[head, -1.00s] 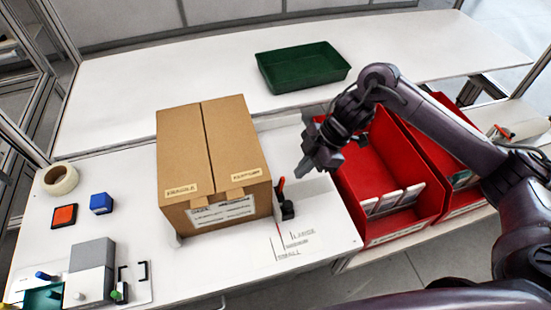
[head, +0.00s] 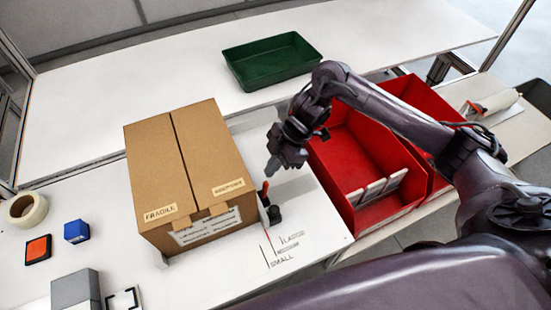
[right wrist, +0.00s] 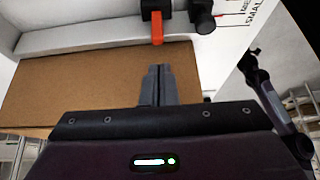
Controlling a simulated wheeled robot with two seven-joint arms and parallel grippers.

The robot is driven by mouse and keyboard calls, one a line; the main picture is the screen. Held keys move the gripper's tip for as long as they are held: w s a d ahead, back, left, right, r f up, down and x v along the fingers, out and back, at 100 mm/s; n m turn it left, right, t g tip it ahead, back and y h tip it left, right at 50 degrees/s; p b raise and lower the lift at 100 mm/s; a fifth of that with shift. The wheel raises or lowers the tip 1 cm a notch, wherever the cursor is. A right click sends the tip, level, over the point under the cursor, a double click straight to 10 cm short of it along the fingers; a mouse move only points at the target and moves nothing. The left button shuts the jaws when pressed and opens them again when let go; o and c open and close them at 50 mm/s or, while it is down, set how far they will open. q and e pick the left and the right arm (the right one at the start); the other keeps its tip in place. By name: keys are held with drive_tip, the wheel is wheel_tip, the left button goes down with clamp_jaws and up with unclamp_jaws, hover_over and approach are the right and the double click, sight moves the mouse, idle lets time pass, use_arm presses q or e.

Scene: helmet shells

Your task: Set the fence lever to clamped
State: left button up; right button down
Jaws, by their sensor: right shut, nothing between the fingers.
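The fence lever (head: 265,191) is a small red handle standing up beside the front right corner of the cardboard box. A black knob (head: 274,214) sits by its base. In the right wrist view the lever (right wrist: 157,28) shows as an orange-red bar below a black mount, with the knob (right wrist: 203,16) to its right. My right gripper (head: 271,168) is shut and empty, just above and behind the lever in the head view. Its closed fingers (right wrist: 157,76) point at the lever in the wrist view, with a small visible gap. My left gripper is out of view.
The cardboard box (head: 180,165) stands directly left of the lever. Red bins (head: 352,150) stand to the right. A green tray (head: 270,62) lies at the back. Printed size marks (head: 283,250) lie in front of the lever. A tape roll (head: 26,210) and blue block (head: 76,231) are far left.

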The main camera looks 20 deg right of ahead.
sight(264, 188)
drive_tip(key=p+x, duration=0.1)
drive_tip(key=x, duration=0.3)
drive_tip(key=shift+s+a, duration=0.1)
drive_tip(key=shift+a, duration=0.05)
drive_tip(key=shift+a+f, duration=0.3)
drive_tip(key=shift+f, duration=0.35)
